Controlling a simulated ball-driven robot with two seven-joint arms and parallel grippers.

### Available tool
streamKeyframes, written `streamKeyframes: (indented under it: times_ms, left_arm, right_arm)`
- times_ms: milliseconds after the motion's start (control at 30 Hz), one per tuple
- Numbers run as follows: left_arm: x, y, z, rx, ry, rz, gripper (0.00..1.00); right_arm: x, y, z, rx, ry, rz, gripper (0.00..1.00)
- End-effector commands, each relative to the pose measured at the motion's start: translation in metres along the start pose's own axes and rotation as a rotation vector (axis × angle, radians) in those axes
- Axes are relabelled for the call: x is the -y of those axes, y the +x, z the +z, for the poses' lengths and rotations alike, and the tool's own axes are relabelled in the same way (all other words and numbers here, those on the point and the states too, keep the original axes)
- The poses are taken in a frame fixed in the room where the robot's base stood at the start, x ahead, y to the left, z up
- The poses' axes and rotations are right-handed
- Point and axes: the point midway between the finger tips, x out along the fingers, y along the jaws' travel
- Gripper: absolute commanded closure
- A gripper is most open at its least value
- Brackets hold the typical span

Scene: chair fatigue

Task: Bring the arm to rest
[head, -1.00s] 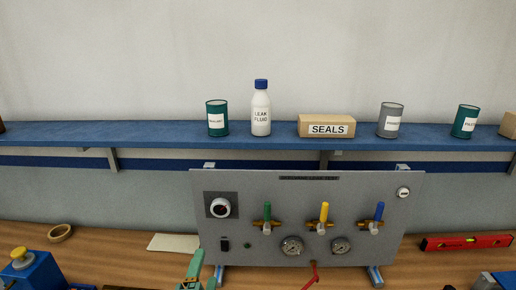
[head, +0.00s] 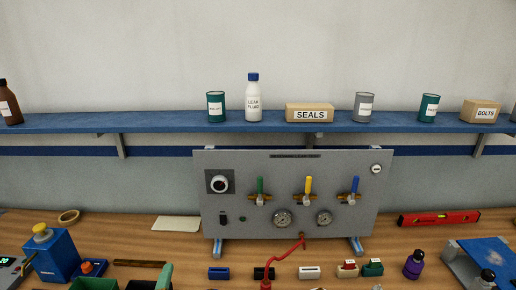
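Neither of my grippers shows in the head view, and no arm of mine can be made out. A grey test panel (head: 215,228) stands on the wooden bench (head: 410,241). It carries a green-handled valve (head: 260,188), a yellow-handled valve (head: 308,186) and a blue-handled valve (head: 355,187), with two gauges below. A red hose (head: 278,256) runs from the panel's lower edge down toward the front. A pale green object (head: 165,276) at the bottom edge is cut off, and I cannot tell what it is.
A blue shelf (head: 270,130) above holds bottles, cans and boxes. A blue box with a yellow knob (head: 57,257) stands at left. Several small coloured blocks lie along the front, with a purple bottle (head: 413,265) to their right. A red level (head: 440,218) lies at right.

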Motion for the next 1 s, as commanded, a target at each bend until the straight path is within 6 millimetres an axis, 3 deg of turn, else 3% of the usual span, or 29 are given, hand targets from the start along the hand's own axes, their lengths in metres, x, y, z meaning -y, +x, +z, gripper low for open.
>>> streamKeyframes:
  times_ms: [133,367,567,700,1000]
  left_arm:
    - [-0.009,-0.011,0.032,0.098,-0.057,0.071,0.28]
    - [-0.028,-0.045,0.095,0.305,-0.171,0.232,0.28]
    - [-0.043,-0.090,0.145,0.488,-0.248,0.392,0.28]
    - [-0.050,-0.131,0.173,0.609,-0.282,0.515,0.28]
    - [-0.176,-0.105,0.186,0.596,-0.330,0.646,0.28]
  right_arm:
    - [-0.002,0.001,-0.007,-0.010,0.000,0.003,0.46]
    - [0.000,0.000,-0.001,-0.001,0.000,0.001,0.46]
    - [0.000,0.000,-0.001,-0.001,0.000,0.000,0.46]
    - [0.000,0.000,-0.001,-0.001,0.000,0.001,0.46]
    - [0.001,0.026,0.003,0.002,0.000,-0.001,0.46]
